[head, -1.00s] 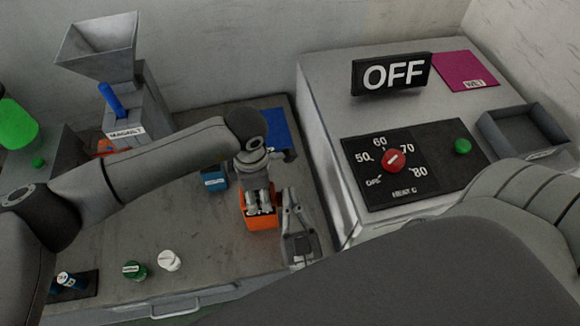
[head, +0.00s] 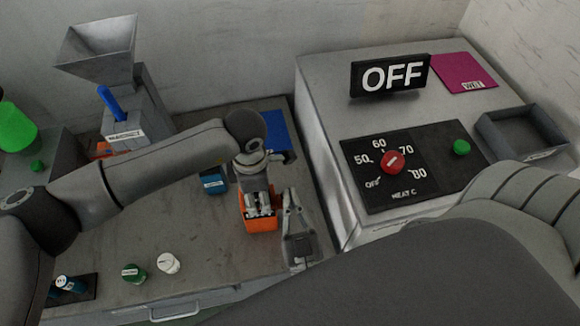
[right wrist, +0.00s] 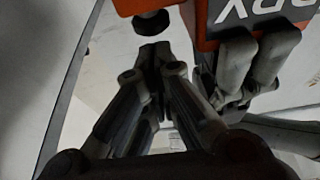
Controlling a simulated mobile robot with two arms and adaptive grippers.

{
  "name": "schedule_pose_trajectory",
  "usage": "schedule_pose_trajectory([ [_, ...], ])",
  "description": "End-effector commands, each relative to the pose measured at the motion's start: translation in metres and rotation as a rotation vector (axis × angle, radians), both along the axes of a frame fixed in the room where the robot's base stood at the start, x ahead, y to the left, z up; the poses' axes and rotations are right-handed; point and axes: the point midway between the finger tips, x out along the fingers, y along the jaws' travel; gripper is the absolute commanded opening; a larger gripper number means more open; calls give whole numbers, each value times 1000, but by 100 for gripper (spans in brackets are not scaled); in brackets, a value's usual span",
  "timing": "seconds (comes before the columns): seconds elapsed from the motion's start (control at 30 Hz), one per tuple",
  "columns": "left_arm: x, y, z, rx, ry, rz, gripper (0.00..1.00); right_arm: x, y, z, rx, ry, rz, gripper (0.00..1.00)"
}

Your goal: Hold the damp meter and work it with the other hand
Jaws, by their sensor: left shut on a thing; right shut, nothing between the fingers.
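The damp meter is an orange, box-like body (head: 260,225) near the right edge of the bench in the head view. My left gripper (head: 261,211) is shut on it from above. In the right wrist view, the orange meter (right wrist: 204,22) is at the upper right, with a partly cut-off label and the left gripper's fingers (right wrist: 255,62) against it. My right gripper (head: 290,196) is shut and empty just right of the meter. In the right wrist view, its closed fingertips (right wrist: 154,54) are just below a dark round knob (right wrist: 151,22); I cannot tell whether they touch.
A grey heater unit with a red dial (head: 393,161), green button (head: 461,147) and OFF sign (head: 391,75) stands right. A hopper machine (head: 130,85) stands back left. A blue box (head: 214,183) is left of the meter. Green (head: 133,273) and white (head: 168,263) pieces stand in front.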

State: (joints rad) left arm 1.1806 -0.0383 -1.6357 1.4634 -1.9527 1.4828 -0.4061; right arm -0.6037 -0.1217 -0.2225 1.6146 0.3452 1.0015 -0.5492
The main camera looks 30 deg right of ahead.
Motion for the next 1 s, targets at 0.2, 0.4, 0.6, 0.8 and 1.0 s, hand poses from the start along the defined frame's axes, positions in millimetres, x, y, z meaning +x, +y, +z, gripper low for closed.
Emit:
schedule_pose_trajectory([
  [0.2, 1, 2, -2, 5, -1, 3, 30, -30, 9, 5, 0, -6, -1, 0],
  [0.4, 1, 2, -3, 6, -1, 4, 30, -67, 20, -6, -1, -13, -1, 0],
  [0.6, 1, 2, -3, 6, 0, 4, 30, -87, 26, -13, 0, -18, -2, 0],
  [0.8, 1, 3, -3, 7, -1, 4, 30, -91, 27, -13, 0, -20, -1, 0],
  [1.0, 0, 3, -3, 8, 0, 4, 30, -90, 27, -13, -1, -21, -2, 0],
])
